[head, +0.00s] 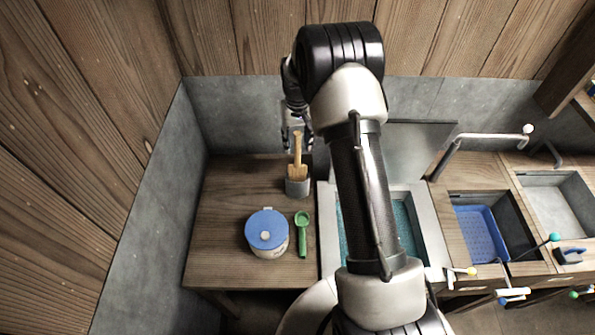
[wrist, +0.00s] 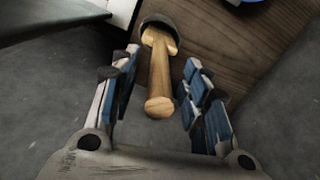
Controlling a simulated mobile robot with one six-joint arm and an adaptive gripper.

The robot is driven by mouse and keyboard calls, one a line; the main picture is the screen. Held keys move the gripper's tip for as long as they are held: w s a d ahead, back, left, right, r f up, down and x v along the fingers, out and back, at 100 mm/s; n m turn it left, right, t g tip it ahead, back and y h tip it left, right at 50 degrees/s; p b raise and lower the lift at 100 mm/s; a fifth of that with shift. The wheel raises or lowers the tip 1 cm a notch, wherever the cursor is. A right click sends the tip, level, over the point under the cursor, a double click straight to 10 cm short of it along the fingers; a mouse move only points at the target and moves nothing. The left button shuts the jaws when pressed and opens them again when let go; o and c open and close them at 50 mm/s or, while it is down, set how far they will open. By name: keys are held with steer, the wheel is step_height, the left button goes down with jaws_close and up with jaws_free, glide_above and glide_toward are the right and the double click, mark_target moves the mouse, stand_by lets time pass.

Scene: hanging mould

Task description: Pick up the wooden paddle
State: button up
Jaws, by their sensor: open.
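The wooden paddle (head: 298,162) stands upright in a small grey cup (head: 298,187) at the back right of the wooden counter in the head view. In the wrist view the paddle (wrist: 160,75) points its handle end toward the camera, with its far end in the dark cup (wrist: 159,22). My gripper (head: 296,140) is at the paddle's upper end. In the wrist view my gripper (wrist: 160,85) is open, with one blue-padded finger on each side of the handle. Gaps show between the handle and both fingers.
A white tub with a blue lid (head: 267,230) and a green scoop (head: 302,233) are on the counter in front of the cup. A metal basin with teal contents (head: 403,225) is just right. Grey walls (head: 245,115) stand close behind and left. A blue basket (head: 480,234) sits further right.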

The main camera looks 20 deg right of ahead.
mark_target(297, 165)
step_height(297, 165, down, 3)
steer(key=shift+r, duration=0.1)
jaws_close()
stand_by(0.5)
